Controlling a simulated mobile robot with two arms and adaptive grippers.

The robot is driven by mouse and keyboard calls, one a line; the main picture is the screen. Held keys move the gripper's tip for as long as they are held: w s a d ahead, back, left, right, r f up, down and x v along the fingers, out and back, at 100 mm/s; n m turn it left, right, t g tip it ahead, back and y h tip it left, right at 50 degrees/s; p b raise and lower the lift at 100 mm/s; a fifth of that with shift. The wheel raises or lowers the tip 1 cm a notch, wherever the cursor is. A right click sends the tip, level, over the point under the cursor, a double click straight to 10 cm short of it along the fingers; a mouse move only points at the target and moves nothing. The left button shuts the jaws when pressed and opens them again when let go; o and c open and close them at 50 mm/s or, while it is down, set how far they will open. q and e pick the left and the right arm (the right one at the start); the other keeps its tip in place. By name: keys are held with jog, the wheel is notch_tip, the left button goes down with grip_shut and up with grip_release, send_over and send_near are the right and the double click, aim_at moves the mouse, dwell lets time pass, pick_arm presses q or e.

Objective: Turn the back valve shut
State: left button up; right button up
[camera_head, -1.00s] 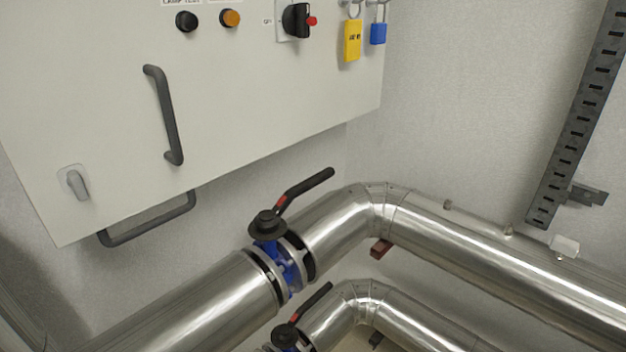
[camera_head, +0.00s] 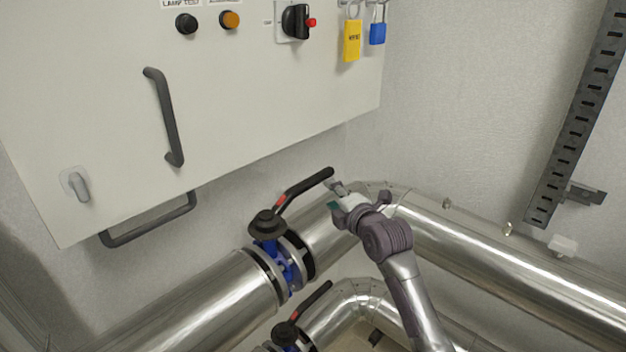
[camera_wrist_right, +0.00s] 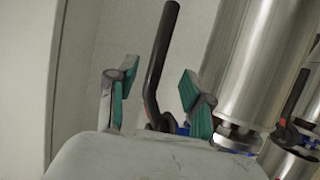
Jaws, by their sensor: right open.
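The back valve (camera_head: 283,262) has a blue body between flanges on the upper silver pipe. Its black handle (camera_head: 304,188) with a red mark points up and right, along the pipe. My right gripper (camera_head: 334,192) is open, close to the free end of this handle. In the right wrist view the handle (camera_wrist_right: 160,62) stands between the two green-padded fingers of the gripper (camera_wrist_right: 153,92), with no visible grip on it. My left gripper is not in view.
A second valve with a black handle (camera_head: 313,301) sits on the lower pipe (camera_head: 352,302), in front of the back valve. A pale cabinet (camera_head: 250,100) with a grey door handle (camera_head: 165,115) hangs above. A slotted rail (camera_head: 570,130) is on the right wall.

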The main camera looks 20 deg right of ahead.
aim_at(315, 182)
jog(key=w, duration=0.3)
jog(key=w+f+p, duration=0.1)
jog(key=w, duration=0.2)
jog(key=w+p, duration=0.1)
jog(key=w, duration=0.2)
jog(key=shift+w+f, duration=0.35)
jog(key=shift+w, duration=0.05)
jog(key=shift+w+f, duration=0.3)
jog(key=shift+w, duration=0.6)
grip_shut()
